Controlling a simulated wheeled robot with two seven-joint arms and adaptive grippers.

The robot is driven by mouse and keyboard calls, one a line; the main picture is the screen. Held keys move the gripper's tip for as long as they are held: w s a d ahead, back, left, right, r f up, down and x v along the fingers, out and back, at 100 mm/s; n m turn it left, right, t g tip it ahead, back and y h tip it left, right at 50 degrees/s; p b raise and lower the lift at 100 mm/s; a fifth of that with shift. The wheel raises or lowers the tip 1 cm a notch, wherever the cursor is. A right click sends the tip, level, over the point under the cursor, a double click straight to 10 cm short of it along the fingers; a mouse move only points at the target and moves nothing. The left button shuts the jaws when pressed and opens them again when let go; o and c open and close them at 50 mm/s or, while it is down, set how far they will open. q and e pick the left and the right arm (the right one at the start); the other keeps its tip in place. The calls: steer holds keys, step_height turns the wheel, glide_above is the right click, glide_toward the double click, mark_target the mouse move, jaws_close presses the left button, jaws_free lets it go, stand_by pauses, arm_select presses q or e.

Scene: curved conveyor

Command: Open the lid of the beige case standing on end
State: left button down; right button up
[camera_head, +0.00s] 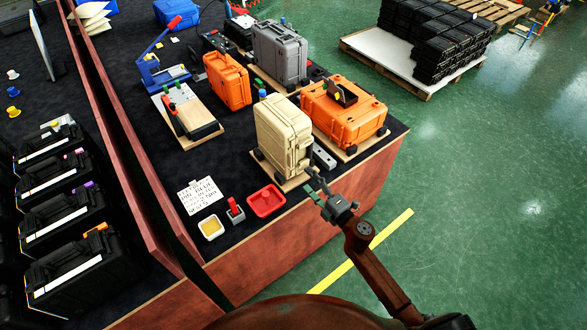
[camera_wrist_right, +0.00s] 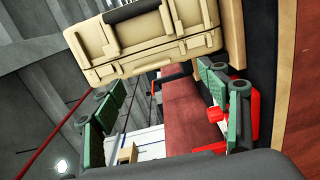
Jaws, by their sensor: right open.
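The beige case (camera_head: 282,135) stands on end on a wooden board near the table's front corner, and its lid looks shut. In the right wrist view the beige case (camera_wrist_right: 150,42) fills the top, with its dark handle (camera_wrist_right: 130,10) and moulded side showing. My right gripper (camera_head: 316,188) is just in front of the case's lower right edge, seemingly apart from it. In the wrist view its green fingers (camera_wrist_right: 160,88) are spread wide with nothing between them. My left gripper is not in view.
An orange case (camera_head: 343,120) lies close to the right, with a grey block (camera_head: 323,157) between. Another orange case (camera_head: 227,82) and a grey case (camera_head: 280,52) stand behind. A red tray (camera_head: 266,201) and a yellow-filled tray (camera_head: 211,228) sit in front. Floor right is open.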

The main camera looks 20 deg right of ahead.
mark_target(291, 163)
steer(key=shift+n, duration=0.3)
steer(key=w+a, duration=0.1)
steer(key=w, duration=0.1)
steer(key=w+a+r, duration=0.1)
steer(key=w, duration=0.1)
steer(key=w+a, duration=0.1)
steer(key=w, duration=0.1)
steer(key=shift+r, duration=0.25)
steer(key=shift+w+a, duration=0.2)
steer(key=shift+w, duration=0.45)
steer(key=c, duration=1.7)
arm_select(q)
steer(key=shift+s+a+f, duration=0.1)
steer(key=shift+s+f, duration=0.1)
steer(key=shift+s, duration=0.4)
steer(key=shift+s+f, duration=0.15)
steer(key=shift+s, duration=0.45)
arm_select(e)
steer(key=shift+a, duration=0.15)
